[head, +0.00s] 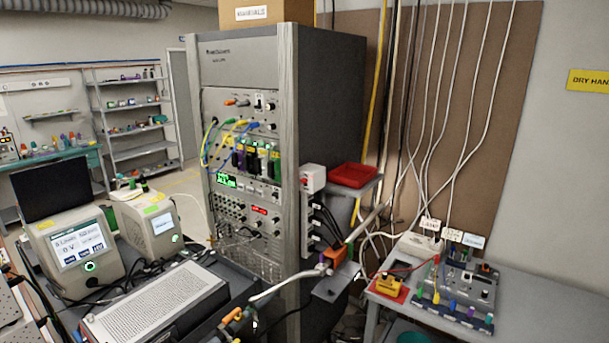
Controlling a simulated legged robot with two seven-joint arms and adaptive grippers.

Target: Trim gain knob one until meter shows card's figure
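A tall grey rack (262,100) stands at the centre. Its front has a green lit display (227,180) and a smaller red lit display (259,210); I cannot read the figures on either. Rows of small knobs (236,213) sit below the green display. I cannot tell which is gain knob one. Several white cards (430,224) stand over the right-hand bench, too small to read surely. I cannot pick out the task's card.
Coloured cables (232,126) loop over the rack front. Two boxed instruments (75,245) and a perforated grey case (160,303) stand in front at left.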

